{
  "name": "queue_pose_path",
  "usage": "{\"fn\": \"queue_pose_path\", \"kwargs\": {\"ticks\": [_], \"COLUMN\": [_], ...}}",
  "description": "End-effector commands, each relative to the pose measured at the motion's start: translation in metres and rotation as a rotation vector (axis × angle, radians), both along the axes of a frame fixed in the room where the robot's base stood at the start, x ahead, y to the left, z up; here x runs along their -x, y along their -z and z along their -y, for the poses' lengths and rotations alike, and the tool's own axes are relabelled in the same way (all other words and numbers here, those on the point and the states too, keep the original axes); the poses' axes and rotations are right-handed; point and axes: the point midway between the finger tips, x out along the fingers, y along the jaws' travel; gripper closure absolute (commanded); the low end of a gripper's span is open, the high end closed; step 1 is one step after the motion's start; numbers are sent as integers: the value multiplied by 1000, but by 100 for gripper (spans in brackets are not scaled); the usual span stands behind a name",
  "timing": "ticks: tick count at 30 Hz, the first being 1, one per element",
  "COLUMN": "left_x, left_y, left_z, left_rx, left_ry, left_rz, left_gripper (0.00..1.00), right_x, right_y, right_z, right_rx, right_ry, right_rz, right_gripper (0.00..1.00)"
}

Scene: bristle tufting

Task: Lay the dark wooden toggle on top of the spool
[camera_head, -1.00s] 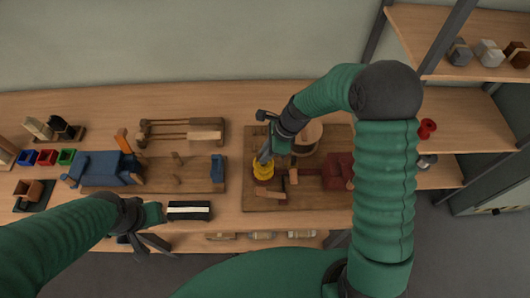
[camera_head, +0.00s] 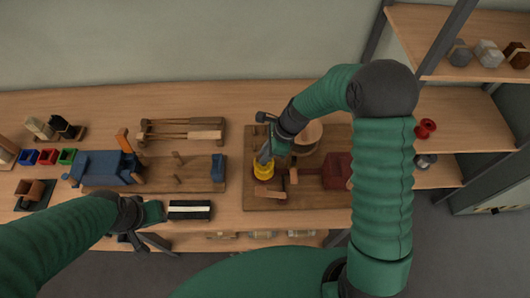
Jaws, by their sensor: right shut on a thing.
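The yellow spool (camera_head: 263,170) stands on the wooden board right of the table's middle, with a dark reddish part at its foot. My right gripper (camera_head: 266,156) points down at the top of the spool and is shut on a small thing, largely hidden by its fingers. I cannot make out the dark wooden toggle clearly; it may be the thing between those fingers. Whether it touches the spool cannot be told. My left gripper (camera_head: 148,241) is low at the table's front edge, its dark fingers apart and empty.
The board (camera_head: 318,200) also carries a dark red block (camera_head: 337,171), a round pale wooden piece (camera_head: 311,133) and small wooden parts (camera_head: 271,193). Left of it is a second board (camera_head: 196,174) with a blue device (camera_head: 97,167). A black and white block (camera_head: 189,210) lies near the front edge.

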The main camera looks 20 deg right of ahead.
Motion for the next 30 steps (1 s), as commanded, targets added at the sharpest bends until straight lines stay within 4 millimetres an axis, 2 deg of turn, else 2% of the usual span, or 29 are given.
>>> {"fn": "queue_pose_path", "kwargs": {"ticks": [30], "left_x": [0], "left_y": [-5], "left_z": [0], "left_rx": [0], "left_ry": [0], "left_rz": [0], "left_gripper": [64], "right_x": [0], "right_y": [3], "right_z": [1], "right_rx": [0], "right_ry": [-1], "right_rz": [0], "right_gripper": [100]}}
